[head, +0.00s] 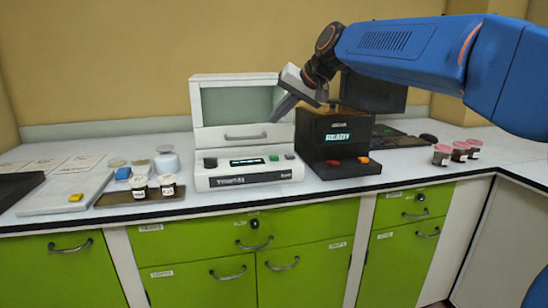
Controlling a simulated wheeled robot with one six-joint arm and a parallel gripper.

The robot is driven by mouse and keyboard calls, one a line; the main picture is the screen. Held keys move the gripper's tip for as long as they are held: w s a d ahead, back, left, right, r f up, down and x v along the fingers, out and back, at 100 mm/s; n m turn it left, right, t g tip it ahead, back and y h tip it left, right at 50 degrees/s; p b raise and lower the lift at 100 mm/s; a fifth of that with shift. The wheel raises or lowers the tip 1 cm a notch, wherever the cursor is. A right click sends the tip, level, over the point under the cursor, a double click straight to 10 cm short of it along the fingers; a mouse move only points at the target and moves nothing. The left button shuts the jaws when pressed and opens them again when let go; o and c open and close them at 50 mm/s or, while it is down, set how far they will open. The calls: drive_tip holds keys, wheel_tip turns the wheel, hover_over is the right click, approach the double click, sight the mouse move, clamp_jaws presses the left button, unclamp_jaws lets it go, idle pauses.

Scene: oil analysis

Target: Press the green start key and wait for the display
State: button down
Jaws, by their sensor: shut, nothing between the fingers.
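A green key (273,158) sits on the sloped front panel of a white instrument (245,180). A dark display (247,162) with small greenish text, too small to read, lies left of the key. My gripper (273,120) is shut and empty. Its fingers point down and to the left, in front of the right side of the instrument's glazed hood (237,105). The fingertips appear above the green key in the picture and apart from it. I cannot tell their exact depth.
A black instrument (322,122) stands close on the right; its screen reads "READY", above red and orange keys. Several lidded jars stand at left (168,186) and right (459,152). A pale tray (50,197) lies at far left. Green drawers and cabinets are below the counter.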

sight(277, 157)
drive_tip(key=shift+f, duration=4.2)
drive_tip(key=shift+f, duration=0.2)
drive_tip(key=shift+f, duration=0.25)
drive_tip(key=shift+f, duration=0.5)
drive_tip(key=shift+r, duration=0.95)
drive_tip(key=shift+r, duration=2.5)
